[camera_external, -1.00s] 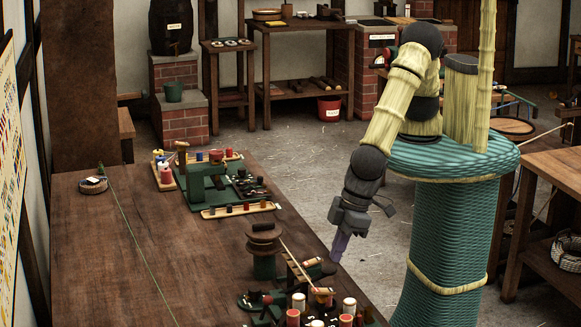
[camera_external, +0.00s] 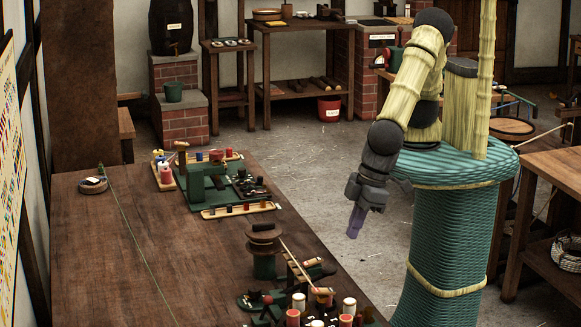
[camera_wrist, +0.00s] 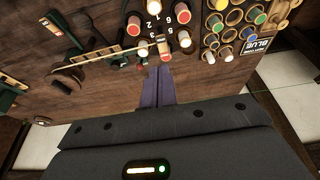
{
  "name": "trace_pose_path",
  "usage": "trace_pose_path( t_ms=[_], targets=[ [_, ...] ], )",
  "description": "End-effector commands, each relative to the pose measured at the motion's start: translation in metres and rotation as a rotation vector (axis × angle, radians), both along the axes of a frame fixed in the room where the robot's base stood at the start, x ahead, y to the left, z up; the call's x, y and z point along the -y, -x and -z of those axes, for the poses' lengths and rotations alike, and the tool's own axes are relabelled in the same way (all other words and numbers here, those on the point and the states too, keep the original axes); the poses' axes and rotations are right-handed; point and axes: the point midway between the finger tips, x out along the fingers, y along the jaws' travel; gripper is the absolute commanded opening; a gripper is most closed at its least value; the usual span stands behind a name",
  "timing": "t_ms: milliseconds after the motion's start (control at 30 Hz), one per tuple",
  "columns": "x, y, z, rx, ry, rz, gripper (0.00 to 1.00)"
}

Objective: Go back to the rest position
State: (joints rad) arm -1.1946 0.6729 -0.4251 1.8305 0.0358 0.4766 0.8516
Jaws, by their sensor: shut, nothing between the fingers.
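My gripper (camera_external: 355,222) is shut and empty, with its purple fingers together and pointing down. In the external view it hangs in the air beside the right edge of the wooden table (camera_external: 95,255), above the level of the tabletop. The arm is bent, with its elbow high above the green base.
A dark spool stand (camera_external: 264,250) and several red and white spools (camera_external: 298,302) stand near the table's right edge. A green tray with small parts (camera_external: 215,185) lies farther back. The wrist view shows a rack of coloured pegs (camera_wrist: 235,25). The floor right of the table is clear.

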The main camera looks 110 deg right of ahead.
Motion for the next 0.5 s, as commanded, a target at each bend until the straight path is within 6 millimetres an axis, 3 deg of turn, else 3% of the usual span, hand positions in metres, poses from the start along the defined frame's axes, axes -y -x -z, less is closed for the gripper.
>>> trace_pose_path(
  t_ms=[167,267,500],
  targets=[
    [0.018,-0.007,-0.004,-0.013,-0.002,0.011,0.0],
    [0.048,-0.016,-0.01,-0.031,-0.005,0.025,0.0],
    [0.144,-0.027,-0.03,-0.083,-0.02,0.045,0.0]
  ],
)
